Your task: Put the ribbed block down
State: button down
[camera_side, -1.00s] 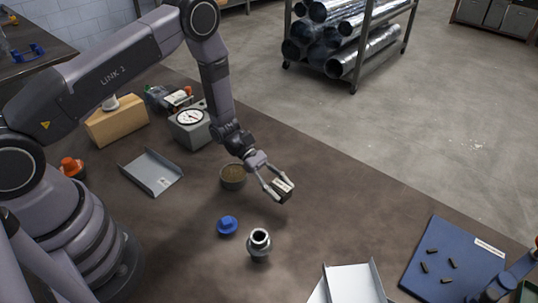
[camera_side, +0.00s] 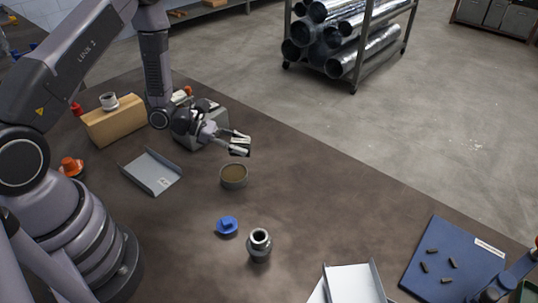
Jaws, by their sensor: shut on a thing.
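My gripper (camera_side: 238,143) is shut on the ribbed block (camera_side: 239,151), a small dark block with a pale top. It holds the block in the air, behind and just right of a round tin with brown contents (camera_side: 233,183). The ribs are too small to make out. The block's height over the brown table (camera_side: 330,205) is hard to tell.
A blue cap (camera_side: 227,226) and a metal fitting (camera_side: 259,244) stand in front of the tin. A bent sheet-metal tray (camera_side: 152,172) and a wooden block (camera_side: 114,124) are at left. A blue mat (camera_side: 424,285) with small dark pieces lies at right. The table's middle right is clear.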

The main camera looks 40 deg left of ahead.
jog(key=w+a+f+n+t+y, duration=0.2)
jog(key=w+a+n+t+y, duration=0.35)
jog(key=a, duration=0.55)
jog(key=shift+n+g, duration=0.35)
jog(key=f, duration=0.5)
jog(key=w+f, duration=0.1)
jog(key=f, duration=0.1)
jog(key=shift+a+f, duration=0.35)
jog(key=shift+f, duration=0.15)
jog(key=c, duration=0.6)
grip_release()
jog(key=shift+c, duration=0.2)
